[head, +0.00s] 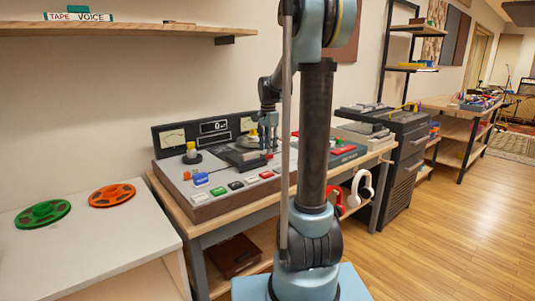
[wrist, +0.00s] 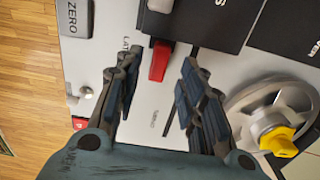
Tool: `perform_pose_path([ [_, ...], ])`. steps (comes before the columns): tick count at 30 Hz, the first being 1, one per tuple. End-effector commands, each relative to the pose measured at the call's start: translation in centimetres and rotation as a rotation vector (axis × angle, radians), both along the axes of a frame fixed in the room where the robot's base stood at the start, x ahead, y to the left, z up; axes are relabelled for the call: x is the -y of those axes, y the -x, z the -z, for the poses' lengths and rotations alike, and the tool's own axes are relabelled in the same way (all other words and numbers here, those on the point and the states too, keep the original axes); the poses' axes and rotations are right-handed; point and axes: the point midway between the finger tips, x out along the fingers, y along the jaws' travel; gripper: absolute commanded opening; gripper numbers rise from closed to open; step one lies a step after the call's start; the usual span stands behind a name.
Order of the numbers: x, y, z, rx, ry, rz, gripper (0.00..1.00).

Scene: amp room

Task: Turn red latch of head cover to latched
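The red latch (wrist: 160,60) shows in the wrist view as a small red bar on the pale deck top, beside a dark cover (wrist: 212,20). Printed labels lie near it, one starting "LAT" by its left side. My gripper (wrist: 159,75) is open, with a dark finger on either side of the latch's line and a clear gap between them. I cannot tell whether a finger touches the latch. In the head view my gripper (head: 268,148) hangs low over the tape machine (head: 215,205), hiding part of its top.
A reel hub with a yellow knob (wrist: 278,138) lies right of my fingers in the wrist view. A grey ZERO button (wrist: 75,17) is at upper left. In the head view, coloured buttons line the machine's front, and green (head: 43,214) and orange (head: 112,195) reels lie on the left table.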

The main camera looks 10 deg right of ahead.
Motion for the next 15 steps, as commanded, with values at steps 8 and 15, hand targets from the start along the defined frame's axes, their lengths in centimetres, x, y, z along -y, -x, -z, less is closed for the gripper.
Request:
perform_pose_path([
  [8, 0.0, -0.1, -5.0, 0.0, 0.0, 0.0, 0.37],
  [15, 0.0, -0.1, -7.9, 0.0, -0.001, 0.0, 0.37],
])
